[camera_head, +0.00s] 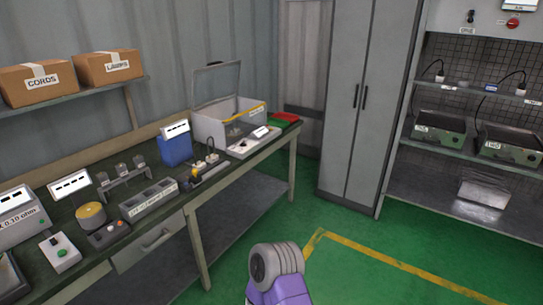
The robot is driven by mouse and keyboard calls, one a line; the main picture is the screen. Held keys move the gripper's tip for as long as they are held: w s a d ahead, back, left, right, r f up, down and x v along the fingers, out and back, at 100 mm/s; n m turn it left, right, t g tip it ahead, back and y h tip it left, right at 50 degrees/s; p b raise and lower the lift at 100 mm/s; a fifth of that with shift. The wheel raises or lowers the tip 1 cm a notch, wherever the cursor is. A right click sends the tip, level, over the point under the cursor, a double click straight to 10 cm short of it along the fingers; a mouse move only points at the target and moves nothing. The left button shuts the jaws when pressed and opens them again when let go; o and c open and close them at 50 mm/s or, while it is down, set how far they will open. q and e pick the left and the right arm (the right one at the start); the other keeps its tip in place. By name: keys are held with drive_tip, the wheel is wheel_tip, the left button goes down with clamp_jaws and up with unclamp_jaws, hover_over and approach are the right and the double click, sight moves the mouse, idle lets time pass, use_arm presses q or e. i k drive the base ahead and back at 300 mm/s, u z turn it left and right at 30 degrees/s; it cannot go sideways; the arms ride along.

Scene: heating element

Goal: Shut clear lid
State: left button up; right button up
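The clear lid (217,84) stands raised, tilted back over the rear of a white box (212,128) on the workbench. The box's top is open, with a yellow strip (245,116) along its upper edge. A part of my own arm, purple and grey, shows at the bottom centre, well apart from the box and over the floor. Neither gripper's fingers show in this view.
The workbench (235,170) runs along the left wall, holding a blue box (176,148), a yellow roll (91,215) and red and green trays (285,119). A grey cabinet (358,130) stands beyond it. Green floor (345,277) in front is clear.

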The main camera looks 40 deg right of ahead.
sight(215, 83)
drive_tip(key=z, duration=4.5)
drive_tip(key=i, duration=0.1)
drive_tip(key=u, duration=2.6)
drive_tip(key=i, duration=0.95)
drive_tip(key=u, duration=0.5)
drive_tip(key=i, duration=0.9)
drive_tip(key=u, duration=1)
